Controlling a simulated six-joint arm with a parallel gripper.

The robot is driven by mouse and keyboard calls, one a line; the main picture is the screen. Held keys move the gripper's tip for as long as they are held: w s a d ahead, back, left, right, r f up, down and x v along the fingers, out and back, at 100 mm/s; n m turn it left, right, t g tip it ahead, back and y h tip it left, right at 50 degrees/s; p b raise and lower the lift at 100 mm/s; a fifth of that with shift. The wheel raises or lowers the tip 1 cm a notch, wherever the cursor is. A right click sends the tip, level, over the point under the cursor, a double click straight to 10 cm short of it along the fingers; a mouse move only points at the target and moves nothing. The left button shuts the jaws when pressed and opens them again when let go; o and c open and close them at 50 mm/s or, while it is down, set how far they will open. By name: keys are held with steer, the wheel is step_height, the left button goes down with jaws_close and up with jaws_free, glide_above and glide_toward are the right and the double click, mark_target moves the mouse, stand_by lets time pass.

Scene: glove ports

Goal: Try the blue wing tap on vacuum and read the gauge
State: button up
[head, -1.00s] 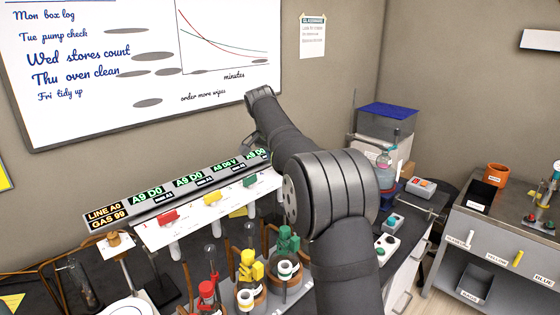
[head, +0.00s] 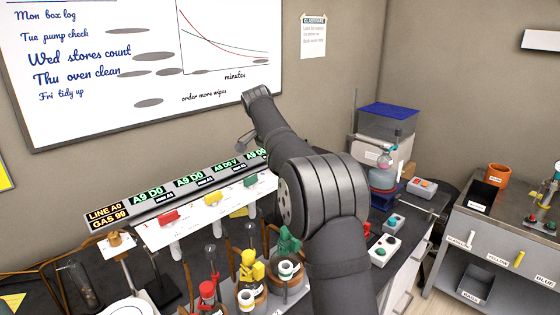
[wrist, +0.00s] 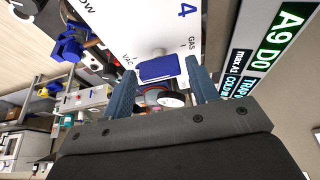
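The blue wing tap (wrist: 158,69) is on the white panel (wrist: 120,20) marked 4, with VAC printed on its left and GAS on its right in the wrist view. Its exact setting is hard to tell. My gripper (wrist: 160,67) is open, with one finger on each side of the tap and small gaps showing. In the head view my arm hides the blue tap and gripper. The gauge strip (head: 108,212) reads LINE A0 and GAS 99 in amber, then several green readouts. The green readout (wrist: 281,35) beside the tap reads A9 D0.
Red (head: 168,217), yellow (head: 213,199) and green (head: 250,181) wing taps line the same panel. Below stand several glass vessels with coloured fittings, such as the yellow one (head: 250,268). A round flask (head: 382,176) and button boxes stand right of my arm.

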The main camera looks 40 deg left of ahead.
steer(key=shift+o, duration=0.5)
steer(key=shift+r, duration=0.1)
steer(key=shift+s+r, duration=0.1)
steer(key=shift+r, duration=0.15)
steer(key=v, duration=1.1)
steer(key=shift+s, duration=0.1)
steer(key=x, duration=1.1)
steer(key=shift+w+f, duration=0.2)
steer(key=shift+f, duration=0.15)
steer(key=shift+r, duration=0.1)
